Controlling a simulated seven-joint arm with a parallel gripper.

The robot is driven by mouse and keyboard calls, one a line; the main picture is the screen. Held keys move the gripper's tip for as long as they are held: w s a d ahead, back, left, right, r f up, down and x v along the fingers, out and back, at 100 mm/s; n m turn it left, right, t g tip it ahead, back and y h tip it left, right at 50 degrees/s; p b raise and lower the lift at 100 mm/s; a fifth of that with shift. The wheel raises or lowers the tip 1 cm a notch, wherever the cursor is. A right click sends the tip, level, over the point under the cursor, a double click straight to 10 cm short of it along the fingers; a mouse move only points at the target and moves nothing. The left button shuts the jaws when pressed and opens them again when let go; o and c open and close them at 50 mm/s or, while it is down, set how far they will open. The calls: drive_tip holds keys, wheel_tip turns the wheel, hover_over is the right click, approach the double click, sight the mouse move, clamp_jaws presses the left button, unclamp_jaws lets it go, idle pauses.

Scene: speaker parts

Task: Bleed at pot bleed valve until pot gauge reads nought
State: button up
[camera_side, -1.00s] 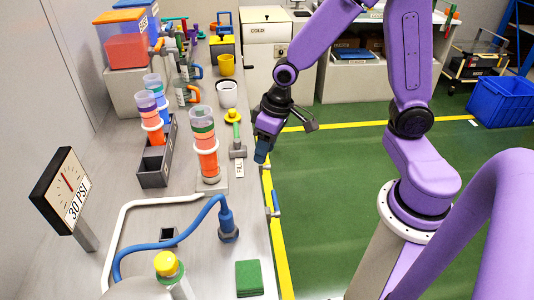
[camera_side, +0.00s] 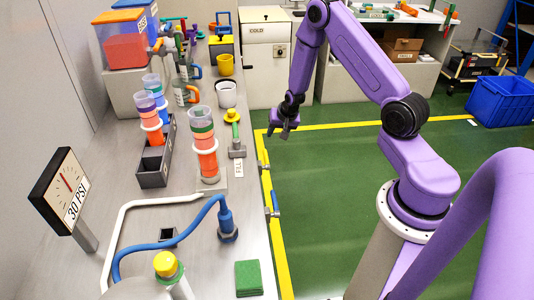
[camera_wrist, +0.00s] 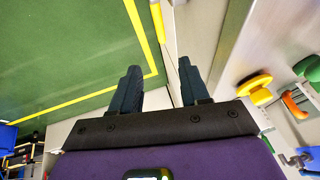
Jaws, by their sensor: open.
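A square white gauge (camera_side: 63,188) marked 30 PSI stands on a post at the left of the bench. Its red needle leans a little left of upright; I cannot read its scale. A blue-handled valve (camera_side: 274,204) and another small fitting (camera_side: 263,167) stick out from the bench's front edge. A yellow-capped metal vessel (camera_side: 166,265) is cut off at the bottom. No bleed-valve label is legible. My gripper (camera_side: 283,132) is open and empty, beyond the bench's front edge above the floor. In the wrist view my gripper (camera_wrist: 160,78) has its fingers apart with nothing between.
A blue hose (camera_side: 170,243) runs to a fitting on the bench. A tall tube of coloured rings (camera_side: 204,145), a grey rack (camera_side: 154,165) and a green pad (camera_side: 249,278) stand on the bench. Green floor (camera_side: 350,180) is clear right of the yellow line.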

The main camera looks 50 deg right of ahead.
sight(266, 154)
drive_tip(key=x, duration=1.6)
drive_tip(key=shift+w+f, duration=0.15)
drive_tip(key=shift+f, duration=0.1)
clamp_jaws()
